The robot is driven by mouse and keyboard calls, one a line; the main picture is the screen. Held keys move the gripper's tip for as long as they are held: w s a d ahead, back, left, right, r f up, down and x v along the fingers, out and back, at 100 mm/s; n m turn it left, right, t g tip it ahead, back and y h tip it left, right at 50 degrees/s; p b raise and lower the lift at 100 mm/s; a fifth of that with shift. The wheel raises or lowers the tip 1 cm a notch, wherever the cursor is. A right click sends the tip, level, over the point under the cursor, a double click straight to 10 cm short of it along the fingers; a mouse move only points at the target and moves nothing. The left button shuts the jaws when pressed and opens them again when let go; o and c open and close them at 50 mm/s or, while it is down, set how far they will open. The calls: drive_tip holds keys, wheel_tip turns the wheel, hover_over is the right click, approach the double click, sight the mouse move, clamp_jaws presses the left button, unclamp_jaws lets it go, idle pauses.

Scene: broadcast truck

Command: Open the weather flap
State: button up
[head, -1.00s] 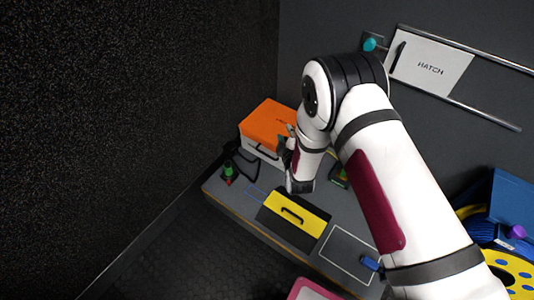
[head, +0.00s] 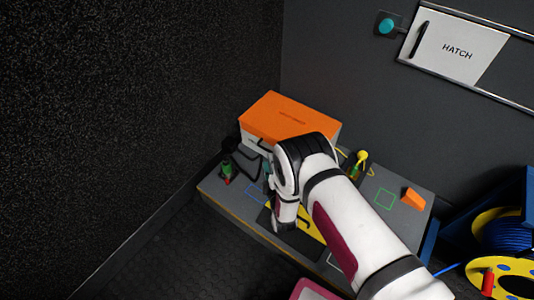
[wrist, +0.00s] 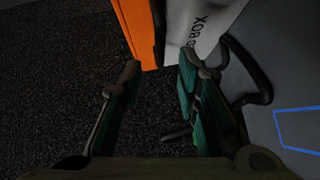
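No label reading weather flap can be made out. The likeliest piece is the orange lid (head: 292,118) on the white box at the back left of the bench; its print is too small to read. In the wrist view, the orange panel (wrist: 136,28) stands ahead of the fingers, beside the white box face (wrist: 205,28) with upside-down lettering ending in BOX. The lid looks closed. My gripper (wrist: 158,76) is open and empty, its green-padded fingers apart and short of the box. In the head view my arm covers most of it and part of the box front.
A yellow-and-black piece (head: 310,228) lies partly under my arm on the grey bench (head: 232,204). A green bottle (head: 227,172) stands left, an orange wedge (head: 412,198) right. A white hatch (head: 457,50) is on the wall. Cable reels (head: 505,235) stand at right.

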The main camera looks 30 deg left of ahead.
sight(267, 150)
drive_tip(key=b+x, duration=0.2)
drive_tip(key=x, duration=0.5)
drive_tip(key=shift+w+a+b, duration=0.1)
drive_tip(key=shift+b, duration=0.3)
drive_tip(key=shift+c, duration=0.2)
clamp_jaws()
